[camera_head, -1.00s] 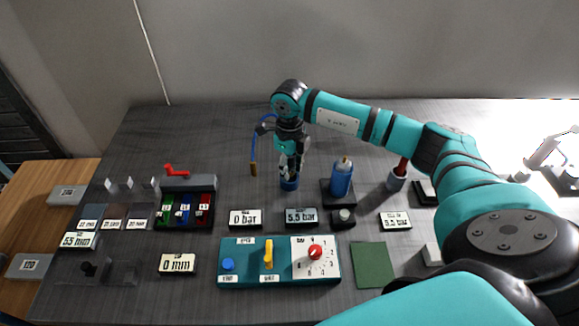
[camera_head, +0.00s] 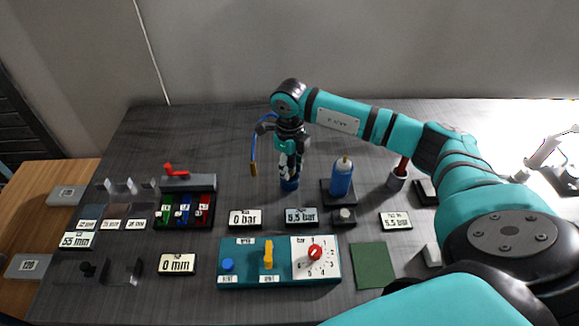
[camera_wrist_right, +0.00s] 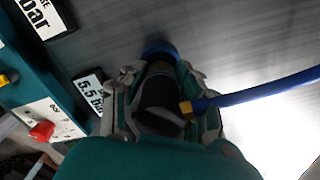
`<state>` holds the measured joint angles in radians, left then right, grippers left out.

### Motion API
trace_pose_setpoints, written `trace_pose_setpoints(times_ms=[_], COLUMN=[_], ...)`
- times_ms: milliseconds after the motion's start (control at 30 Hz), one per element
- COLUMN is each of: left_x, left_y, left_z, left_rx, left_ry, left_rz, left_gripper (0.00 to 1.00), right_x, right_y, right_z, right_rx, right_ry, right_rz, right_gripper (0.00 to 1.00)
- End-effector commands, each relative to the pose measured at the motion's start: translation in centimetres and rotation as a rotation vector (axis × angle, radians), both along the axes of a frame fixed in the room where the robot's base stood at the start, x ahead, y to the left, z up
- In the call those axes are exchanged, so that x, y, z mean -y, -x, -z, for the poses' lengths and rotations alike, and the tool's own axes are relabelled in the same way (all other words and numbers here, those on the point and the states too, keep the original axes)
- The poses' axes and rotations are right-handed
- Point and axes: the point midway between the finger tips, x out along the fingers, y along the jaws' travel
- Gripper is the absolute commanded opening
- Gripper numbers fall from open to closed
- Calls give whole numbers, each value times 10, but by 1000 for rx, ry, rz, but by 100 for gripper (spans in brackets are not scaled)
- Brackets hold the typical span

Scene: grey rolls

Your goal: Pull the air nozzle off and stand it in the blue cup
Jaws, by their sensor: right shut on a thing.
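The blue cup (camera_head: 289,184) stands on the table directly below my right gripper (camera_head: 289,170). Its rim also shows in the wrist view (camera_wrist_right: 160,47), just beyond the fingertips. My right gripper is shut on a dark piece (camera_wrist_right: 160,92), which I take for the air nozzle; its far end is at the cup's mouth. How deep it sits in the cup is hidden. A blue hose (camera_head: 254,138) with a brass end (camera_head: 254,169) hangs to the left of the gripper; this end also shows close to the fingers in the wrist view (camera_wrist_right: 187,107). My left gripper is out of view.
A blue bottle (camera_head: 342,178) on a dark stand and a grey cup with a red-handled tool (camera_head: 397,180) are right of the blue cup. Displays (camera_head: 301,217) and a teal control panel (camera_head: 280,262) lie in front. Bare table lies left of the cup.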

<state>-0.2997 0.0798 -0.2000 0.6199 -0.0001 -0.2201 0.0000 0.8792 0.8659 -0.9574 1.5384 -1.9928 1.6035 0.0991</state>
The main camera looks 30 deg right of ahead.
Motion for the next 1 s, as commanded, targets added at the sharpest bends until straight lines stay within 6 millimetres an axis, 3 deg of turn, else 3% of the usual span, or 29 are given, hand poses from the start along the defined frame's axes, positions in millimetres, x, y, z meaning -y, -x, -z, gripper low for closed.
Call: trace_pose_setpoints(times_ms=[600, 1000], left_x=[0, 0], left_y=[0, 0], left_z=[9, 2], left_rx=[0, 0], left_ry=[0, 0], left_rz=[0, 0], left_gripper=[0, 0], right_x=[0, 0], right_y=[0, 0], right_z=[11, 0], right_rx=[1, 1], right_ry=[0, 0], right_rz=[0, 0], right_gripper=[0, 0])
